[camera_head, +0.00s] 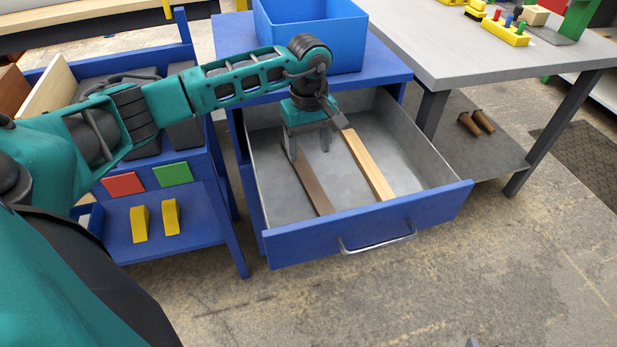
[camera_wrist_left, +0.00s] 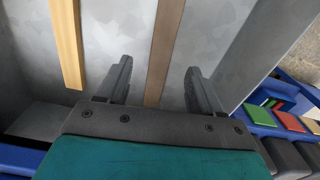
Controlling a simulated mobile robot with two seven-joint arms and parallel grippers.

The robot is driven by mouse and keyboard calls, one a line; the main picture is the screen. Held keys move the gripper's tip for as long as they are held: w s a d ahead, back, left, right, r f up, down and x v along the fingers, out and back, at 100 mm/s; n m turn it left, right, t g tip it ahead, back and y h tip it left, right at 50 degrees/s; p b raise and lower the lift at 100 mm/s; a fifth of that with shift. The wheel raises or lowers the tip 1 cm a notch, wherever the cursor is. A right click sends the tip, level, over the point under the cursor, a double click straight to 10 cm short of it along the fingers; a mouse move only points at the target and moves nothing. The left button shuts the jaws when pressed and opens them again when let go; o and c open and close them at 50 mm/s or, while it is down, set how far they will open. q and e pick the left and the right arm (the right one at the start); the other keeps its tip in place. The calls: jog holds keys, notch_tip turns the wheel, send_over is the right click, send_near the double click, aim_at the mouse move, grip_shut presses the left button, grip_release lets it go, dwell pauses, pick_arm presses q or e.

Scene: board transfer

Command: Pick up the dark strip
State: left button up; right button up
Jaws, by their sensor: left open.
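The dark strip (camera_head: 311,182) is a long brown board lying in the open drawer, left of a light wooden strip (camera_head: 368,165). My left gripper (camera_head: 307,150) is open above the far part of the dark strip, inside the drawer. In the left wrist view the dark strip (camera_wrist_left: 164,50) runs between the two open fingers of the gripper (camera_wrist_left: 158,85), with a gap on each side. The light strip (camera_wrist_left: 67,42) lies outside the fingers there. How far the fingertips are above the strip is hard to tell.
The blue drawer (camera_head: 370,231) has grey walls around both strips. A blue bin (camera_head: 312,40) stands on the cabinet behind. A blue rack with red (camera_head: 122,184) and green (camera_head: 172,174) blocks is at left; a grey table (camera_head: 480,50) is at right.

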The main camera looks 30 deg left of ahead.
aim_at(306, 174)
pick_arm(q)
notch_tip(306, 174, down, 2)
jog(key=shift+f, duration=0.2)
jog(key=f, duration=0.1)
jog(key=f+b, duration=0.1)
jog(key=f, duration=0.3)
jog(key=shift+a, duration=0.25)
jog(key=shift+c, duration=0.2)
jog(key=c, duration=1.1)
jog(key=shift+c, duration=0.2)
